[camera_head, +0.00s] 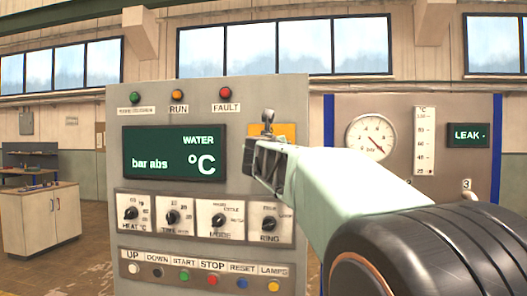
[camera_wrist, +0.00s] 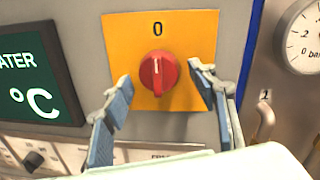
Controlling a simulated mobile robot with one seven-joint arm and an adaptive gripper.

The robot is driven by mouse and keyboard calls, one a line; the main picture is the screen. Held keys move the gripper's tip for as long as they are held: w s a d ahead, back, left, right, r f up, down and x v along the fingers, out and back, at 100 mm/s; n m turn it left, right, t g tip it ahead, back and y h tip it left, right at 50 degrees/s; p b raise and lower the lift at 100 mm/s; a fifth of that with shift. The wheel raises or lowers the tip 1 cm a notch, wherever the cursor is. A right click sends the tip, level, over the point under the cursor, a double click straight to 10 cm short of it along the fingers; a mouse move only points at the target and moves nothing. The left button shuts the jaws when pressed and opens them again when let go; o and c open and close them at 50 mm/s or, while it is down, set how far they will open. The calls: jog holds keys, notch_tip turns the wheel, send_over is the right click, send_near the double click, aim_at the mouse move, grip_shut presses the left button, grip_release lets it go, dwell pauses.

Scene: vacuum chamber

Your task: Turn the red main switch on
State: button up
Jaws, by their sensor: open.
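The red main switch (camera_wrist: 158,74) is a round red knob on a yellow plate (camera_wrist: 190,30) in the wrist view. The plate bears a black 0 above the knob. The knob's pale mark points up, tilted slightly left, towards the 0. My gripper (camera_wrist: 160,84) is open, with one blue-padded finger on each side of the knob and visible gaps to it. In the head view my gripper (camera_head: 266,140) is in front of the panel and hides the knob; only part of the yellow plate (camera_head: 287,130) shows there.
The grey control panel (camera_head: 290,92) carries a dark WATER display (camera_head: 150,145), several rotary knobs and a row of push buttons (camera_head: 200,280) below. To the right stands a chamber front with a round gauge (camera_head: 370,137). A workbench (camera_head: 40,215) stands far left.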

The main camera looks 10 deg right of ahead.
jog(key=shift+w, duration=0.25)
jog(key=shift+s, duration=0.1)
jog(key=shift+c, duration=0.7)
jog(key=c, duration=1)
